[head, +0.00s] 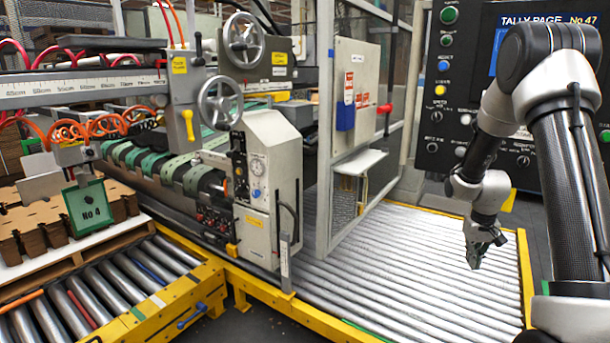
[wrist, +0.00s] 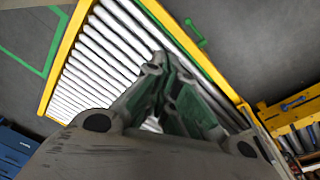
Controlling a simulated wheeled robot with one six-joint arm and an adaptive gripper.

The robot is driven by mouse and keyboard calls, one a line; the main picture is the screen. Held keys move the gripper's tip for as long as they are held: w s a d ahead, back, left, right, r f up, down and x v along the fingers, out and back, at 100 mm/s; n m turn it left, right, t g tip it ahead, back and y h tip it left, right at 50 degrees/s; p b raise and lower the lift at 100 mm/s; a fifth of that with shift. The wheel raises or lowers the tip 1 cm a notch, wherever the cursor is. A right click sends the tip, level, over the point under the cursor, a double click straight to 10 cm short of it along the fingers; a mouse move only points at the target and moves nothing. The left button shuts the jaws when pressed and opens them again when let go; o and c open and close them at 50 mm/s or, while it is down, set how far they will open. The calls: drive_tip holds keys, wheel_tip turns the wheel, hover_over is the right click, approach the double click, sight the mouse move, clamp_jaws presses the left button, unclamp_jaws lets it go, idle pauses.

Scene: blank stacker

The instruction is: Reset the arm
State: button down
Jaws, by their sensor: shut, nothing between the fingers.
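My gripper (head: 475,262) hangs from my arm at the right of the head view, pointing down over the right part of the roller conveyor (head: 400,265). In the wrist view my gripper (wrist: 163,62) has its fingers together with nothing between them. The roller conveyor (wrist: 95,65) lies beyond the fingers in that view, and the gripper is apart from it. My arm is bent, with its elbow high at the upper right of the head view.
A control panel (head: 470,100) with buttons stands behind my arm. The grey machine (head: 268,180) with handwheels stands at centre. Stacked brown cardboard blanks (head: 30,225) lie at the left. A yellow frame (head: 525,270) edges the rollers, which are bare.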

drive_tip(key=s+a+r+t, duration=0.1)
drive_tip(key=s+a+r, duration=0.3)
drive_tip(key=s+r, duration=0.5)
drive_tip(key=s+a+r+n+t, duration=0.1)
drive_tip(key=s+a+r, duration=0.3)
drive_tip(key=s+r, duration=0.5)
drive_tip(key=s+a+r+t+y, duration=0.1)
drive_tip(key=s+a+r, duration=0.4)
drive_tip(key=s+r, duration=0.4)
drive_tip(key=s, duration=0.3)
drive_tip(key=shift+r+t, duration=0.15)
drive_tip(key=shift+t, duration=0.15)
